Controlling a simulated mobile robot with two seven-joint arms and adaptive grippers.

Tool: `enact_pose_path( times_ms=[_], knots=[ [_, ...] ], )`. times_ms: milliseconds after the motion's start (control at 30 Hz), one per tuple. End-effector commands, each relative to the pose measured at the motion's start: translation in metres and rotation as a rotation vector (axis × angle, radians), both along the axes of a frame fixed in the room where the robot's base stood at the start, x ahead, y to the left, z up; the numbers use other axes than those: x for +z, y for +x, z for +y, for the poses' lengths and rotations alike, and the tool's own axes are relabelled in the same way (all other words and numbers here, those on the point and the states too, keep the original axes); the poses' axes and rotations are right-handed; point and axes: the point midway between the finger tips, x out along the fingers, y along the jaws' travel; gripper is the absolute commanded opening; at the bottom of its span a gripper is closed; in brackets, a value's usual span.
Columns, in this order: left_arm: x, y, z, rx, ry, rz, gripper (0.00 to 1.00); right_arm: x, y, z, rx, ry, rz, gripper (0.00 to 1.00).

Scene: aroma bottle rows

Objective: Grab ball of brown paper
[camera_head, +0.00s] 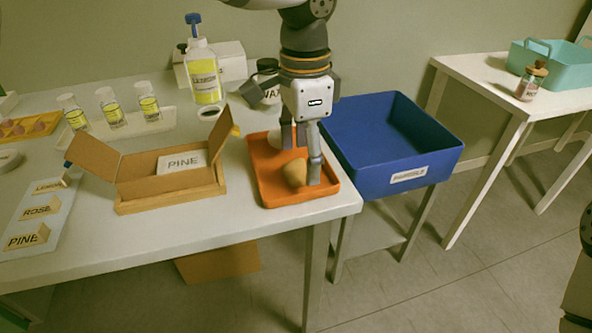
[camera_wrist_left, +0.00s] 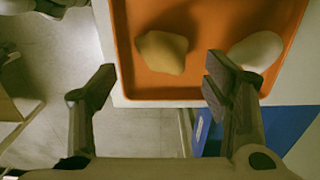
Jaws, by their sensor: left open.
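The ball of brown paper (camera_head: 295,173) lies in the orange tray (camera_head: 269,197) at the right end of the white table. My left gripper (camera_head: 303,160) points down over the tray, with a finger partly in front of the paper ball. In the left wrist view the ball (camera_wrist_left: 162,52) is tan and lumpy and lies ahead of the gap between my open, empty fingertips (camera_wrist_left: 160,80). A pale rounded object (camera_wrist_left: 256,51) lies beside it, near the right fingertip. My right gripper is out of view.
A blue bin (camera_head: 405,178) stands right of the table, close to the tray. An open cardboard box (camera_head: 170,198) with a PINE card is left of the tray. A black-lidded jar (camera_head: 266,80) stands behind. A pump bottle (camera_head: 203,75) and small vials stand further left.

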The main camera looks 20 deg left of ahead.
Motion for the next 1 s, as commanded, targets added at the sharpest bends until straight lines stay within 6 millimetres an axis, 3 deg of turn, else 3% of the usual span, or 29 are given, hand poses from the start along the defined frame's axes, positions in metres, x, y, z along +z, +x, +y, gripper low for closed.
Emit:
enact_pose_path(
  times_ms=[100, 333, 400, 533, 867, 1000],
  knots=[
    [-0.016, 0.0, 0.0, 0.0, -0.001, 0.001, 0.7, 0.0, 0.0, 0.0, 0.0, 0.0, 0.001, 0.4],
    [-0.018, 0.0, 0.0, 0.0, 0.0, -0.002, 0.7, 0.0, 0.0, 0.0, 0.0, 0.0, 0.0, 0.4],
    [-0.018, 0.0, 0.0, 0.0, 0.0, -0.001, 0.54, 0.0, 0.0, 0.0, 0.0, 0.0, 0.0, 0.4],
    [-0.018, 0.0, 0.0, 0.0, 0.0, -0.001, 0.34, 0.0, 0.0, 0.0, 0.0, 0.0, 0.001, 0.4],
    [-0.018, 0.0, 0.0, 0.0, 0.001, -0.001, 0.34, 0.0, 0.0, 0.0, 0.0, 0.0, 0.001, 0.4],
    [-0.008, 0.001, 0.0, 0.001, 0.0, -0.005, 0.34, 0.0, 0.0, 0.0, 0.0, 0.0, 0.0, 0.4]
  ],
)
